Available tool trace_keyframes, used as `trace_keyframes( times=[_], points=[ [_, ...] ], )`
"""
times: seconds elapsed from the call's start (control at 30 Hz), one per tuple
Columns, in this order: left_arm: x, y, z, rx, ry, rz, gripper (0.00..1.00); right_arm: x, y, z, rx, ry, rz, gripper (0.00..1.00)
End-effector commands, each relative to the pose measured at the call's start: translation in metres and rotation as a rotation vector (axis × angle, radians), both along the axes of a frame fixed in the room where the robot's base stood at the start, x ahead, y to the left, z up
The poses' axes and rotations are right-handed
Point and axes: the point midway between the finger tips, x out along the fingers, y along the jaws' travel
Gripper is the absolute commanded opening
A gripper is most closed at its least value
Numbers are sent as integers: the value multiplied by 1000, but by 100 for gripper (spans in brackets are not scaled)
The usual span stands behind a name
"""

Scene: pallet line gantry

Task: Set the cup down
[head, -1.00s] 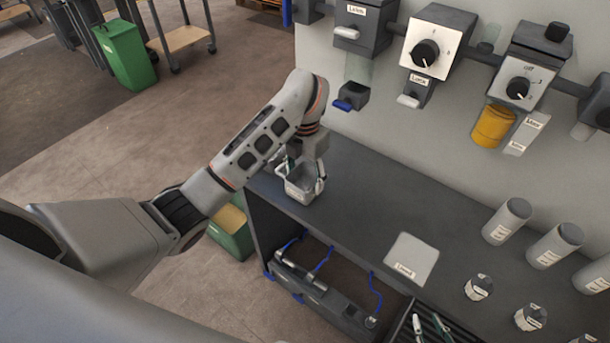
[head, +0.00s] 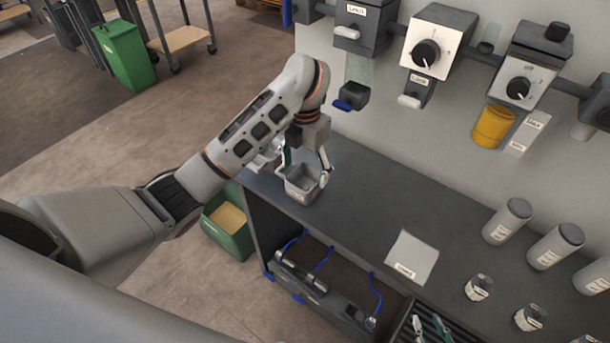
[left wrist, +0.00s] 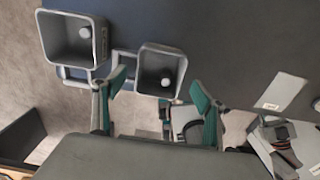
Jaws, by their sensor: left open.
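A grey square cup (head: 302,186) with a loop handle stands upright on the dark bench, near its left end. In the left wrist view this cup (left wrist: 161,71) lies just beyond and between the fingertips, with a small pale round spot inside. My left gripper (head: 306,162) is open at the cup's rear side, its green-padded fingers spread apart; it also shows in the left wrist view (left wrist: 155,92). A second similar cup (left wrist: 74,38) stands close by and is partly hidden behind the gripper in the head view. My right gripper is not in view.
A pale labelled plate (head: 411,257) lies on the bench (head: 365,200) to the right. Grey cylinders (head: 507,221) and small jars (head: 478,288) stand further right. Wall dispensers with knobs (head: 424,54) hang above. A green bin (head: 229,222) is on the floor at the bench's left end.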

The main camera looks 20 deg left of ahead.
Motion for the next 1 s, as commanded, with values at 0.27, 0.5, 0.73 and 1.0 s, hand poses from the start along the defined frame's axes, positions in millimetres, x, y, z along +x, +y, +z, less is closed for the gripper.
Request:
trace_keyframes(
  times=[0.27,0.5,0.73,1.0],
  points=[
    [2,1,57,3,-6,-1,72,0,2,1,2,-1,1,26],
    [0,0,83,2,-2,-1,72,0,3,1,3,-2,2,26],
    [0,0,89,0,0,0,72,0,2,1,3,-2,2,26],
    [0,0,89,0,0,0,72,0,2,1,3,-2,2,26]
  ],
)
